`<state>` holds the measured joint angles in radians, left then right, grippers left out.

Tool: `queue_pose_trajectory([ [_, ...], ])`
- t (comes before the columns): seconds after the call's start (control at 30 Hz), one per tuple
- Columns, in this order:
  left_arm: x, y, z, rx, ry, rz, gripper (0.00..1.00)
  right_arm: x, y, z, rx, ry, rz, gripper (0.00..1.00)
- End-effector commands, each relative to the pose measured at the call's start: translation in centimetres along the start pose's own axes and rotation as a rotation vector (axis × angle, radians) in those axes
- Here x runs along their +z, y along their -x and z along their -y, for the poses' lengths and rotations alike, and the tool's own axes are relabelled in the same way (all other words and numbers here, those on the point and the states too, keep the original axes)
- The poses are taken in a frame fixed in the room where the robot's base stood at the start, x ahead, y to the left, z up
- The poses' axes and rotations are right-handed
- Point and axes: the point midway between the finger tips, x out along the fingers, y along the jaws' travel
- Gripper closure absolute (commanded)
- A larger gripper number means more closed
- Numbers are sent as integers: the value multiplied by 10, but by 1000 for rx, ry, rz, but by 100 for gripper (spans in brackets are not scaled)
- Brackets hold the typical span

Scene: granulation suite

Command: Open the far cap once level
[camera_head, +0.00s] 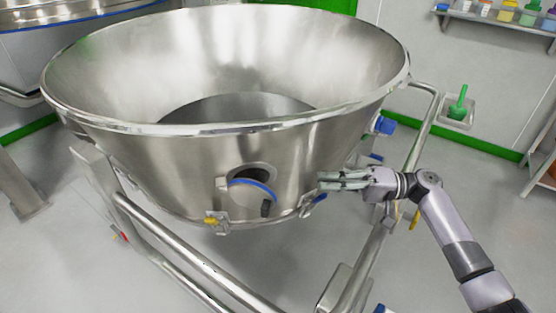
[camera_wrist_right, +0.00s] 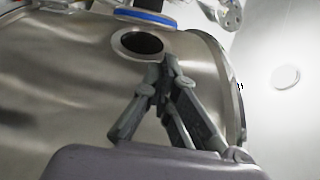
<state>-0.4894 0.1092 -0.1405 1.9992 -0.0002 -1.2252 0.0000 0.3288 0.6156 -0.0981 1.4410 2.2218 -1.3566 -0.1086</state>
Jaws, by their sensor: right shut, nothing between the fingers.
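A large steel bowl (camera_head: 200,150) fills the middle of the head view. A round port with a dark hole (camera_head: 262,171) is in its near wall, and a cap with a blue rim (camera_head: 250,186) stands open beside it. In the wrist view the port (camera_wrist_right: 137,42) shows as an open dark hole, with the blue-rimmed cap (camera_wrist_right: 145,17) beyond it. My right gripper (camera_head: 322,181) is shut and empty, to the right of the port in the head view. In the wrist view its fingertips (camera_wrist_right: 166,66) appear just below the port's rim; contact cannot be told. My left gripper is out of view.
A tubular steel frame (camera_head: 190,262) runs around the bowl. A blue fitting (camera_head: 384,125) sits on the bowl's right side, and a yellow-handled clamp (camera_head: 213,221) is low on the front. A green scoop (camera_head: 459,104) hangs on the back wall. Open floor lies at the right.

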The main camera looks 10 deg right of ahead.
Motion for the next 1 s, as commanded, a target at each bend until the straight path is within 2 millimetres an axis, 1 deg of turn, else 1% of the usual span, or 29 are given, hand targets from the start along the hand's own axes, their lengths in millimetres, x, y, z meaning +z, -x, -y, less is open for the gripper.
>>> queue_pose_trajectory([
  [0.07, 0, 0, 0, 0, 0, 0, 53, 0, -1, 0, 1, -1, 1, 100],
  [0.17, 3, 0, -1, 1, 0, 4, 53, 0, -8, 0, 0, -1, 1, 100],
  [0.27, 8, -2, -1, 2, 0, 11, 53, 0, -22, 1, 0, 1, 2, 100],
  [0.47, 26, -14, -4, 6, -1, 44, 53, 0, -60, 1, -1, 0, 3, 100],
  [0.6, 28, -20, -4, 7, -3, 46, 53, 0, -82, 1, 0, 1, 1, 100],
  [0.7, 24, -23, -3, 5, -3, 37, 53, 0, -92, 0, 1, 0, 1, 100],
  [0.83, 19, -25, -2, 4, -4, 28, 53, 0, -99, 0, 1, 0, 1, 100],
  [1.0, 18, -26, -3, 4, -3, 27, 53, 0, -100, 0, 1, 0, 1, 100],
])
